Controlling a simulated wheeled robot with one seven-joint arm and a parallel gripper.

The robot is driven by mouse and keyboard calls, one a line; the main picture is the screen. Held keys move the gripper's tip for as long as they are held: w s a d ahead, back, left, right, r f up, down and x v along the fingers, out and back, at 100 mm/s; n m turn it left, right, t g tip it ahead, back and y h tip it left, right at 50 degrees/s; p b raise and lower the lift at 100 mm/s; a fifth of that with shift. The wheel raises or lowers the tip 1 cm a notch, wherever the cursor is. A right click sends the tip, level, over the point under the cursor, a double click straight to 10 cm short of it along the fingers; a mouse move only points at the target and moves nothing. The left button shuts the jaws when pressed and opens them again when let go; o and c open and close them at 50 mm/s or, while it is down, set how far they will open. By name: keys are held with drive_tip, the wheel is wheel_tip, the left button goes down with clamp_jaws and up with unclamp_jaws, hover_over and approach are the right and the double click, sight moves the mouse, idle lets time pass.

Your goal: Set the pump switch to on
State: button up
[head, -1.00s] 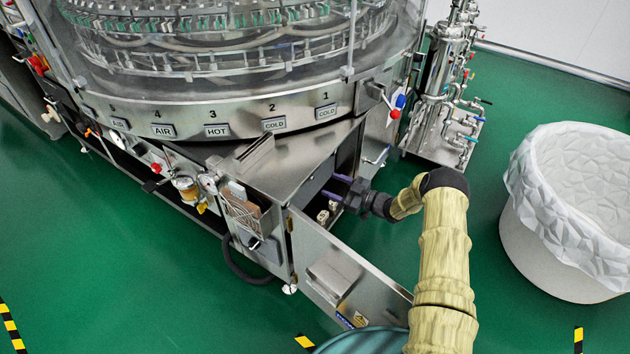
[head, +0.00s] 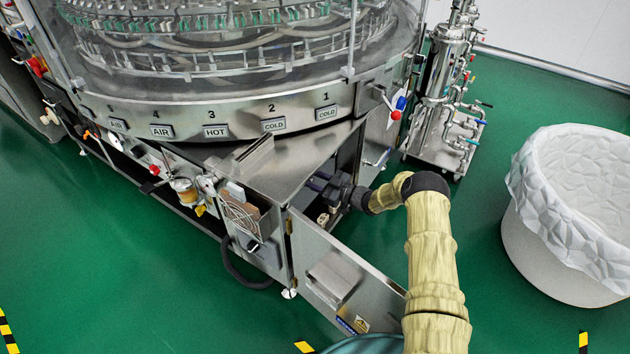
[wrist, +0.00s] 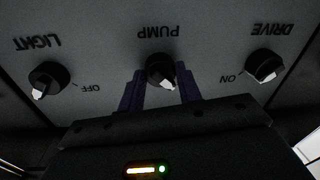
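The pump switch (wrist: 160,70) is a black knob with a white pointer, under the upside-down word PUMP in the wrist view. Its pointer faces down and slightly right in that view; its position labels are not visible. My gripper (wrist: 160,88) is open, with one purple finger on each side of the pump knob and what looks like a small gap to it. In the head view my gripper (head: 318,182) reaches into the open cabinet (head: 292,158) under the washer; the switch is hidden there.
The light knob (wrist: 48,80) and the drive knob (wrist: 264,66) flank the pump knob. The open cabinet door (head: 325,272) stands close to my arm. A white lined bin (head: 555,250) stands at right on green floor. A steel pump unit (head: 440,120) stands behind.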

idle(0.4)
drive_tip(key=m+b, duration=0.1)
drive_tip(key=m, duration=0.2)
drive_tip(key=shift+f+b, duration=0.15)
drive_tip(key=shift+b, duration=0.25)
drive_tip(key=m+b, duration=0.1)
drive_tip(key=m, duration=0.5)
drive_tip(key=shift+t, duration=0.4)
drive_tip(key=shift+s+m+t, duration=0.1)
drive_tip(key=shift+m+t, duration=0.15)
drive_tip(key=shift+m, duration=2.25)
drive_tip(key=shift+s+m+t, duration=0.1)
drive_tip(key=shift+m+t, duration=0.15)
drive_tip(key=shift+m, duration=2.25)
drive_tip(key=o, duration=1)
drive_tip(key=shift+w, duration=0.1)
drive_tip(key=shift+c, duration=0.2)
